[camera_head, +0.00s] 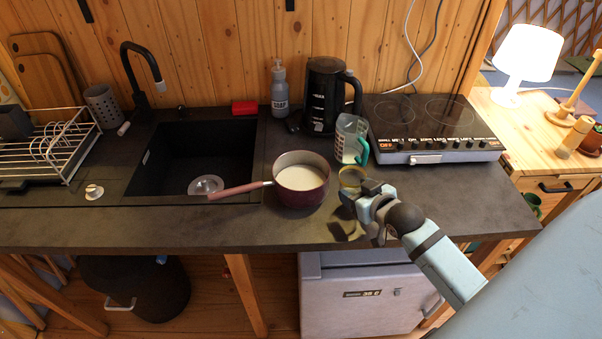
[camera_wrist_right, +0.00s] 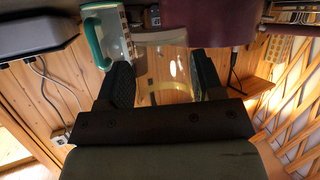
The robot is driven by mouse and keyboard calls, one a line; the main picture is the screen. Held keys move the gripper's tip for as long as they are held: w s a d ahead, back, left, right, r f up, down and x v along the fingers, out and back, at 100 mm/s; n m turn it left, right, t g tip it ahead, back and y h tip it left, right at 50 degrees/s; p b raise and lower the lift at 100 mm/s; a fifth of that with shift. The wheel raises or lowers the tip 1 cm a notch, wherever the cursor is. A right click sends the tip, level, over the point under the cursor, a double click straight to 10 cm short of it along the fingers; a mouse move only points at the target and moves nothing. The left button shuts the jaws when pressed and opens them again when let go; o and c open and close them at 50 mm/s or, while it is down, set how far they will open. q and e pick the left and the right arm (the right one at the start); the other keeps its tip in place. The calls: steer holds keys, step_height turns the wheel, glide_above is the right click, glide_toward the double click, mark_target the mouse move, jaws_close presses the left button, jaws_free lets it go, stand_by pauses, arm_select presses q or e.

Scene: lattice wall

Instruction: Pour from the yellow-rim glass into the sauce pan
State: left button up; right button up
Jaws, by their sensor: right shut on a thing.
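The yellow-rim glass (camera_head: 351,177) is a small clear glass, just right of the sauce pan at the counter's front part. My right gripper (camera_head: 362,191) is shut on it. In the right wrist view the clear glass (camera_wrist_right: 163,65) sits between the two dark fingers, with a yellow band showing. I cannot tell what is in it. The dark red sauce pan (camera_head: 302,199) stands on the counter with whitish contents, its pink handle pointing left. Its side also shows close beyond the glass in the right wrist view (camera_wrist_right: 215,22). My left gripper is out of view.
A measuring cup with a teal handle (camera_head: 348,140) stands behind the glass. A black kettle (camera_head: 323,97) and soap bottle (camera_head: 280,92) are at the back. The cooktop (camera_head: 425,125) is right, the sink (camera_head: 195,155) left. Counter in front of the pan is clear.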

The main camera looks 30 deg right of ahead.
steer(key=shift+r, duration=0.1)
steer(key=shift+r+p, duration=0.2)
steer(key=shift+p, duration=0.1)
step_height(320, 180, up, 4)
steer(key=p, duration=0.4)
steer(key=shift+f, duration=0.15)
steer(key=w+a+r, duration=0.1)
steer(key=a+r, duration=0.3)
steer(key=a, duration=0.5)
steer(key=w+a+r+n+y, duration=0.1)
steer(key=a+r, duration=0.3)
steer(key=a, duration=0.5)
steer(key=shift+w+p, duration=0.4)
steer(key=shift+w, duration=0.4)
